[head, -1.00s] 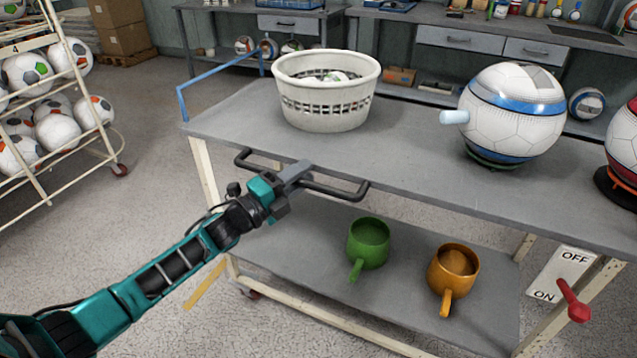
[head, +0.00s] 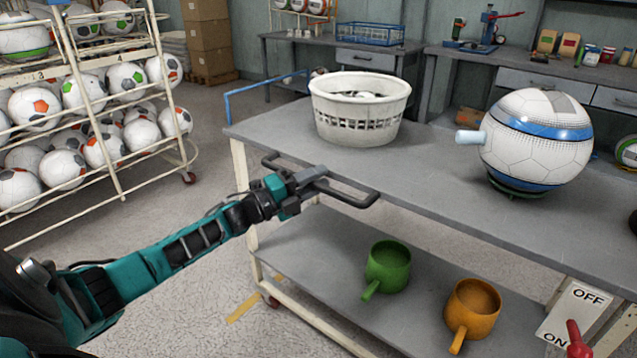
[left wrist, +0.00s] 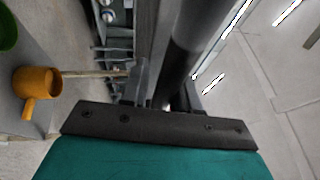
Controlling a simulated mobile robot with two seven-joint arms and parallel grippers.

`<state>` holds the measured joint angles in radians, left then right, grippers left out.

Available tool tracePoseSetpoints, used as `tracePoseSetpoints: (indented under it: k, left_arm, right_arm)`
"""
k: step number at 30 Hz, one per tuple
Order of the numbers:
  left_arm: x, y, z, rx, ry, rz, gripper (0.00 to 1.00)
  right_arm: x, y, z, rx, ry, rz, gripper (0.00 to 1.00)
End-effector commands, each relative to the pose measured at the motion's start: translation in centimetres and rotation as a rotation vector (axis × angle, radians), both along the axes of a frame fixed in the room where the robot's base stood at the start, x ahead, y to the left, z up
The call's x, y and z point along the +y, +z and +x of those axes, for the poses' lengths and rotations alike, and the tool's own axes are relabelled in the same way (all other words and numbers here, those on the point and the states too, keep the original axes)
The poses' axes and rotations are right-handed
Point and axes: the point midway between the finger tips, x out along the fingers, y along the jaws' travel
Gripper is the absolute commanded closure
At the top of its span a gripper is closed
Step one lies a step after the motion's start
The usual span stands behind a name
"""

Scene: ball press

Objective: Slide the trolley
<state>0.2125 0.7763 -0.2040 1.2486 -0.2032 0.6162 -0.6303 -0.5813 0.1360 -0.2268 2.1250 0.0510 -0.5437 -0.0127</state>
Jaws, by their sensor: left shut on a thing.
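The trolley is a grey two-shelf cart with a top deck (head: 440,185) and cream legs. A dark bar handle (head: 350,196) sticks out from its near side at the left end. My left gripper (head: 312,177) is shut on this handle. In the left wrist view the dark handle bar (left wrist: 195,45) runs up from between the fingers, which are largely hidden. My right gripper is not in view.
On the deck stand a white basket (head: 358,125) and a white-blue ball (head: 535,140). A green mug (head: 388,265) and an orange mug (head: 472,305) sit on the lower shelf. A ball rack (head: 120,150) stands left; floor between is clear. Workbenches line the back.

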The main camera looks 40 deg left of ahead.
Motion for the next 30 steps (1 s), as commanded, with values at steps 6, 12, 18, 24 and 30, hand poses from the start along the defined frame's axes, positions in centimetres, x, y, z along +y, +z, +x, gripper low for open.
tracePoseSetpoints:
  k: [6, 12, 18, 24, 30]
  left_arm:
    - [0.1, 1.1, 0.2, -0.021, -0.002, -0.004, 0.64]
    - [0.1, 0.9, 0.2, -0.017, -0.001, -0.003, 0.56]
    - [0.1, 0.6, 0.1, -0.012, 0.001, -0.002, 0.56]
    - [0.5, 0.3, -0.7, -0.006, 0.002, -0.002, 0.56]
    - [1.8, -0.4, -3.7, -0.003, 0.001, -0.001, 0.56]
  right_arm:
    - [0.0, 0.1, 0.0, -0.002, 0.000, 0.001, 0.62]
    - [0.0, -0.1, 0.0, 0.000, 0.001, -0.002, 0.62]
    - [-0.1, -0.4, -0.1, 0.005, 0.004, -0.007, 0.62]
    - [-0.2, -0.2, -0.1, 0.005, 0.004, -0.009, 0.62]
    - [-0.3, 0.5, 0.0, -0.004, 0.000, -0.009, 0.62]
